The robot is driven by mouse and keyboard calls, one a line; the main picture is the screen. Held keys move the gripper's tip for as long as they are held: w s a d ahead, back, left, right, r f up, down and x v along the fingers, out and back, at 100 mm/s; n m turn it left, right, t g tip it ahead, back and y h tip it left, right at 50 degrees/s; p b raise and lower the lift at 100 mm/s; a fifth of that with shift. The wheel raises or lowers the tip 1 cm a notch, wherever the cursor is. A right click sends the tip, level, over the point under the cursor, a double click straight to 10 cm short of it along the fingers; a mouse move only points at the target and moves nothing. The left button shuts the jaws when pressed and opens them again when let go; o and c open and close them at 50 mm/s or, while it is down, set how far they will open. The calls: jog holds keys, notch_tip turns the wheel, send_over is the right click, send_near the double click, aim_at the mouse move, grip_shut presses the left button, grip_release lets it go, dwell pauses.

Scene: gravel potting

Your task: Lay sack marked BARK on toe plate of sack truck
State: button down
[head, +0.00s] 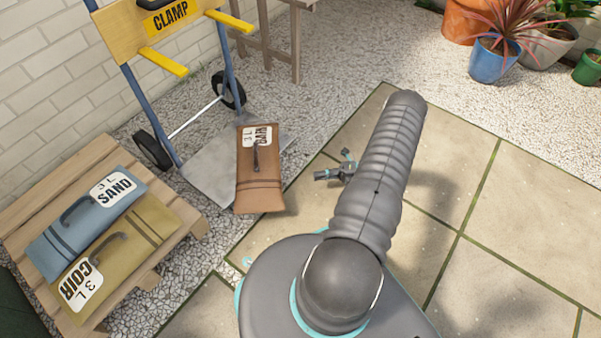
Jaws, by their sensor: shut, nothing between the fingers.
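The brown sack marked BARK (260,185) lies on the right part of the grey metal toe plate (209,172) of the sack truck (140,93). Its label end is toward the back, its dark handle faces up, and its near end reaches past the plate's front edge. My gripper (324,174) is small in view, to the right of the sack and apart from it. It is shut and empty. My arm hides part of the gripper.
A wooden pallet (185,218) at left holds a blue SAND sack (85,213) and an olive COIR sack (125,248). Yellow clamp bars (163,62) stick out above the plate. Potted plants (490,62) stand at the back right. Paving at right is clear.

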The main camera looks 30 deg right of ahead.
jog(key=x, duration=0.9)
jog(key=w, duration=0.1)
jog(key=w+a, duration=0.1)
jog(key=w, duration=0.1)
jog(key=shift+a, duration=0.2)
jog(key=shift+w+a, duration=0.15)
jog(key=shift+w, duration=0.3)
